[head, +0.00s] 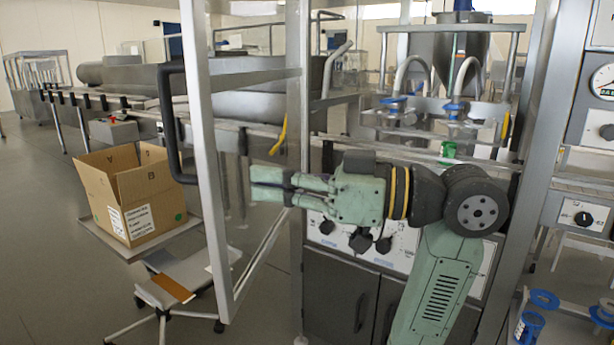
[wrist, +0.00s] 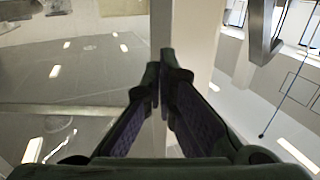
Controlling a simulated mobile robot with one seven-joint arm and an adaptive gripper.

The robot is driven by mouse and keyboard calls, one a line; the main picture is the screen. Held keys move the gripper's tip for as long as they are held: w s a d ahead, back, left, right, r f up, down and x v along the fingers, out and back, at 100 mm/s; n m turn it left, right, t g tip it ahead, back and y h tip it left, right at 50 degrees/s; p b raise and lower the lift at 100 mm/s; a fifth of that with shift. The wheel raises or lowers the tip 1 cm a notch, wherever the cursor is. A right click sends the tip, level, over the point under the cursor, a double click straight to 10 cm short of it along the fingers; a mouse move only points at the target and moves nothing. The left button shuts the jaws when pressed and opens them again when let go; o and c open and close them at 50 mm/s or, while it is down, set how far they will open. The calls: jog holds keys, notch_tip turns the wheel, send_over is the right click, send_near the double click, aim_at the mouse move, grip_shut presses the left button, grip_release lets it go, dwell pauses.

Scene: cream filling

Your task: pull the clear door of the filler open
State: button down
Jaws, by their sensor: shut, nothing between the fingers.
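The clear door (head: 250,120) of the filler stands swung out from the machine, with a wide gap beside it. Its grey metal free-edge post (head: 208,150) is nearest the head camera, and its black bar handle (head: 168,125) is on the far left side of that post. My gripper (head: 252,184) points left at the panel, on the machine side of the door, short of the post. In the wrist view my gripper (wrist: 161,75) has its fingers together and empty, with a pale post (wrist: 182,40) behind the tips. Whether the tips touch the door is unclear.
The filler's hopper (head: 462,55) and knob panel (head: 350,238) are behind my arm. Floor is clear at lower left.

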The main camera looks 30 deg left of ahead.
aim_at(215, 177)
jog(key=p+x, duration=0.1)
jog(key=x, duration=0.5)
jog(key=shift+s+a, duration=0.1)
jog(key=shift+a, duration=0.15)
jog(key=s+a+m+t+p, duration=0.1)
jog(key=a+m+t+p, duration=0.3)
jog(key=a, duration=3.4)
jog(key=t+p, duration=0.2)
jog(key=t, duration=0.1)
jog(key=shift+s+a+m+y, duration=0.2)
jog(key=shift+m+y, duration=0.1)
jog(key=shift+y, duration=0.1)
jog(key=shift+d+p, duration=0.1)
jog(key=shift+p, duration=0.2)
